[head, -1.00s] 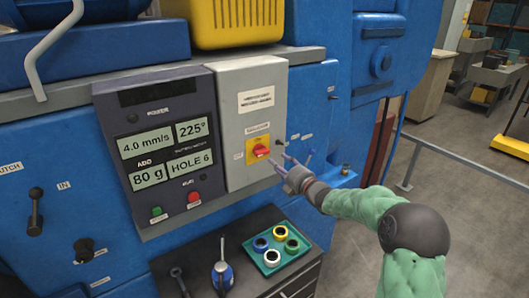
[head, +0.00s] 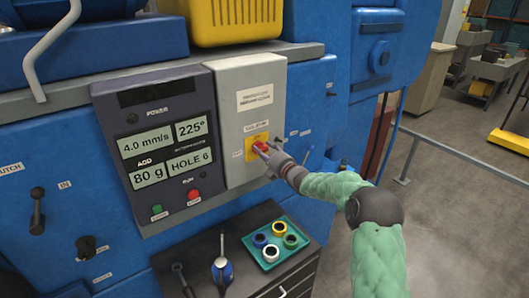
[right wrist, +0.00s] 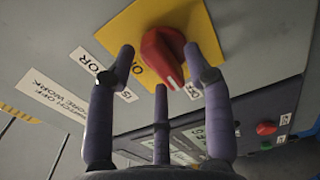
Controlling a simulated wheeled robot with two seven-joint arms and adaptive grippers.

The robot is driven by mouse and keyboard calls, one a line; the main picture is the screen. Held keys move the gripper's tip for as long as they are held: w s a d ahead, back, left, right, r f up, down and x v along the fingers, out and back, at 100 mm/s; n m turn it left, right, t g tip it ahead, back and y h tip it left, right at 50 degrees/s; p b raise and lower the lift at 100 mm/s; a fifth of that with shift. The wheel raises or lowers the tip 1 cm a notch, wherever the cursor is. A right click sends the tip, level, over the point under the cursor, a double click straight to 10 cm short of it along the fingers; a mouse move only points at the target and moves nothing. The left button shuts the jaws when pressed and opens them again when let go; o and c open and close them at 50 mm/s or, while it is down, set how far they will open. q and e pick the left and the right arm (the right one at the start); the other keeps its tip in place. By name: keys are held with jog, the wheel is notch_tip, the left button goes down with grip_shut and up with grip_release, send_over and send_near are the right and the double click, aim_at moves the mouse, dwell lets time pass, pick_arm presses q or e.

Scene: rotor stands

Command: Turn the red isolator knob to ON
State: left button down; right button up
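The red isolator knob (head: 260,146) sits on a yellow plate (head: 251,154) on the front of a grey box. In the right wrist view the knob (right wrist: 160,52) shows large on its yellow plate (right wrist: 143,22), with its white mark pointing toward the OFF label (right wrist: 194,91). My right gripper (head: 266,152) is at the knob. In the right wrist view its fingers (right wrist: 160,62) are spread, one on each side of the knob and a third below it, with gaps visible beside the knob. My left gripper is not in view.
A dark panel with displays (head: 160,150) adjoins the grey box (head: 240,90). Below is a cabinet top with a teal tray of coloured rings (head: 290,254) and a blue-handled tool (head: 222,272). Open floor lies at the right, past a rail.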

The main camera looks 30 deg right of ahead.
grip_shut()
